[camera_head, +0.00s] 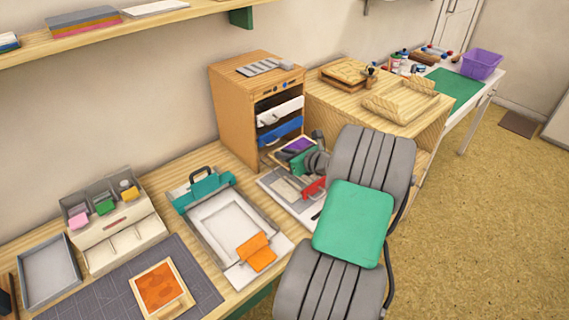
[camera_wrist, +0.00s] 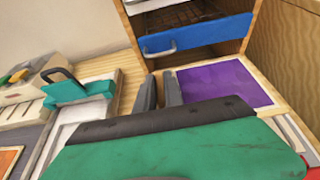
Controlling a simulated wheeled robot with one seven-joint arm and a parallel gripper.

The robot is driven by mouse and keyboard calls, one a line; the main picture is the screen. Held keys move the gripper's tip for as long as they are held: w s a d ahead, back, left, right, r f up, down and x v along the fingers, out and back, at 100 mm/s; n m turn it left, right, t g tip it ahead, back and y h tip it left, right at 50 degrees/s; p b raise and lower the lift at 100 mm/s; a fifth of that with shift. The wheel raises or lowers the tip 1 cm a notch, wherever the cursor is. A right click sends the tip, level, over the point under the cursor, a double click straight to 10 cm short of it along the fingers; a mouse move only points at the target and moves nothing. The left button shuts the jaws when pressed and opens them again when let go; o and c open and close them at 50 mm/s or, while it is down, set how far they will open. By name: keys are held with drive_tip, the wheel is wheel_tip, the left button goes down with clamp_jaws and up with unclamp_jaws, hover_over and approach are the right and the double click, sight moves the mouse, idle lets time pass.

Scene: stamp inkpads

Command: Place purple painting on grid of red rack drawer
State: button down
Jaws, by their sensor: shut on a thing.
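The purple painting (camera_head: 299,145) is a flat purple sheet with a pale border. It also shows in the wrist view (camera_wrist: 226,82), right of my fingers. My gripper (camera_wrist: 159,92) is shut on its left edge and holds it in front of the wooden rack (camera_head: 233,112). The rack has a white drawer (camera_head: 280,110) and a blue drawer (camera_head: 280,131); the blue one (camera_wrist: 196,37) is just beyond the painting in the wrist view. I cannot make out a red drawer; the rack's lower part is hidden by my arm and the painting.
A pale tray with a red handle (camera_head: 314,188) lies below the painting. A teal-clamped press (camera_head: 204,188) stands to the left. A wooden cabinet (camera_head: 400,100) stands close on the right. My arm covers much of the bench's front right.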

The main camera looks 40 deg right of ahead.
sight(284, 170)
drive_tip(key=shift+w+d+f, duration=0.2)
drive_tip(key=shift+w+f, duration=0.05)
drive_tip(key=shift+f, duration=0.15)
drive_tip(key=shift+w+d+f, duration=0.1)
drive_tip(key=shift+f, duration=0.75)
drive_tip(key=shift+w+d+f, duration=0.1)
drive_tip(key=shift+f, duration=0.75)
drive_tip(key=c, duration=1.5)
unclamp_jaws()
drive_tip(key=shift+a+f, duration=0.1)
drive_tip(key=shift+f, duration=0.05)
drive_tip(key=shift+o, duration=0.2)
